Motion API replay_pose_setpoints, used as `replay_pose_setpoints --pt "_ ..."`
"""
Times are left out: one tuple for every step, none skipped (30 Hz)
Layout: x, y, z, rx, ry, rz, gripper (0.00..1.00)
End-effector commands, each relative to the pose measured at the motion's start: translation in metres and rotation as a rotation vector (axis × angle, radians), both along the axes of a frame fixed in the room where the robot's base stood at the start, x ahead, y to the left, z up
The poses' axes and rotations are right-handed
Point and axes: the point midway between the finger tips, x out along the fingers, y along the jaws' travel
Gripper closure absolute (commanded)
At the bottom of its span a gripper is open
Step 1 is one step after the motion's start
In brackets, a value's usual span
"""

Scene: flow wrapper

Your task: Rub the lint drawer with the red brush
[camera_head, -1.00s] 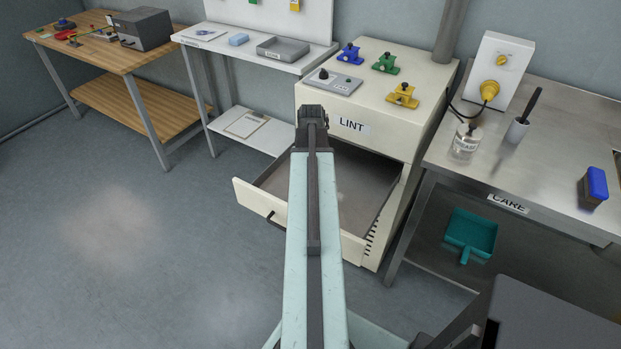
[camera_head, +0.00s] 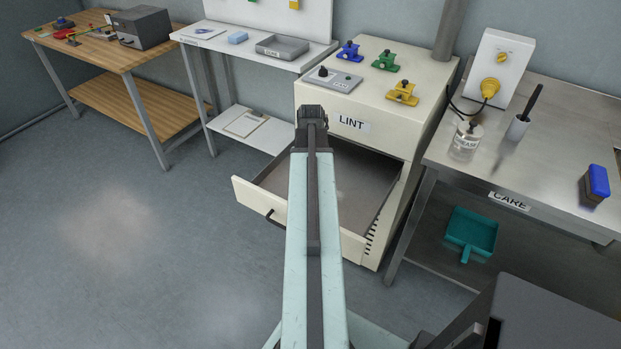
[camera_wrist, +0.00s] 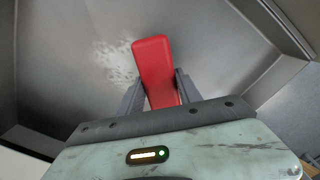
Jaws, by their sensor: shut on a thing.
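The lint drawer (camera_head: 268,207) is pulled open from the cream cabinet marked LINT, below the label. My arm reaches over it in the head view, and hides part of the drawer and the brush. In the wrist view my gripper (camera_wrist: 160,92) is shut on the red brush (camera_wrist: 154,62), whose red back or handle shows between the two fingers. The brush is inside the grey drawer (camera_wrist: 215,35). A pale patch of lint (camera_wrist: 115,58) lies on the drawer floor just left of the brush. The bristles are hidden, so I cannot tell whether they touch the floor.
The cream cabinet (camera_head: 405,140) carries blue, green and yellow clamps on top. A steel bench marked CARE (camera_head: 560,120) stands at the right with a jar and a blue brush (camera_head: 597,182). A teal dustpan (camera_head: 471,232) sits beneath it. The floor at left is clear.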

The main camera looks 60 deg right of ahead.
Motion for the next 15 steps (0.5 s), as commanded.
replay_pose_setpoints --pt "0.0001 0.0001 -0.0021 0.000 0.000 0.000 0.91" --pt "0.0001 0.0001 -0.0027 0.000 0.000 0.000 0.91" --pt "0.0001 0.0001 -0.0035 0.000 0.000 0.000 0.91" --pt "0.0001 0.0001 -0.0041 0.000 0.000 0.000 0.91" --pt "0.0002 0.0002 -0.0047 0.000 0.000 0.000 0.91" --pt "0.0003 0.0001 -0.0055 0.000 0.000 0.001 0.91" --pt "0.0004 0.0002 -0.0061 0.000 0.000 0.001 0.91" --pt "0.0004 0.0002 -0.0067 0.000 0.000 0.001 0.91" --pt "0.0004 0.0002 -0.0075 0.000 0.000 0.001 0.91" --pt "0.0004 0.0002 -0.0081 0.000 0.000 0.001 0.91" --pt "0.0004 0.0003 -0.0087 0.000 0.000 0.001 0.91" --pt "0.0004 0.0003 -0.0095 0.000 0.000 0.001 0.91" --pt "0.0005 0.0003 -0.0101 0.000 0.000 0.001 0.91" --pt "0.0005 0.0003 -0.0093 0.000 0.000 0.001 0.91" --pt "0.0003 0.0004 -0.0088 0.000 0.000 0.001 0.91"
